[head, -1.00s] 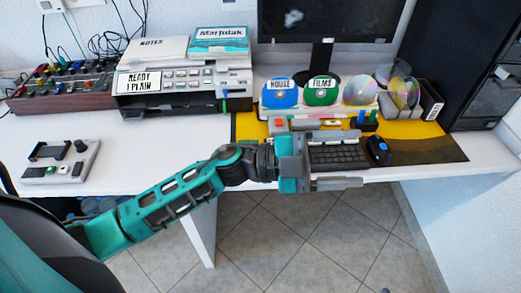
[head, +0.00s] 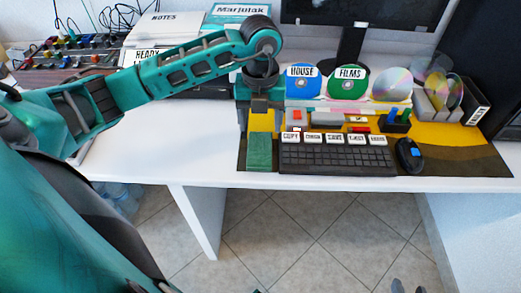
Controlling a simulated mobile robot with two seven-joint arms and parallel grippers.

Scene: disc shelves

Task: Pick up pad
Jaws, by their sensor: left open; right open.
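A green rectangular pad (head: 259,153) lies on the yellow and dark desk mat, left of the black keyboard, in the head view. My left gripper (head: 263,128) points down just behind the pad, with its jaws apart and yellow mat showing between the fingers. I see nothing held in it. I cannot tell whether the fingertips touch the pad's far edge. My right gripper is not in view.
A keyboard (head: 336,158) with labelled blocks behind it is right of the pad, then a black mouse (head: 409,154). Discs labelled House (head: 303,84) and Films (head: 348,83) stand behind. The white desk (head: 170,140) is bare on the left.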

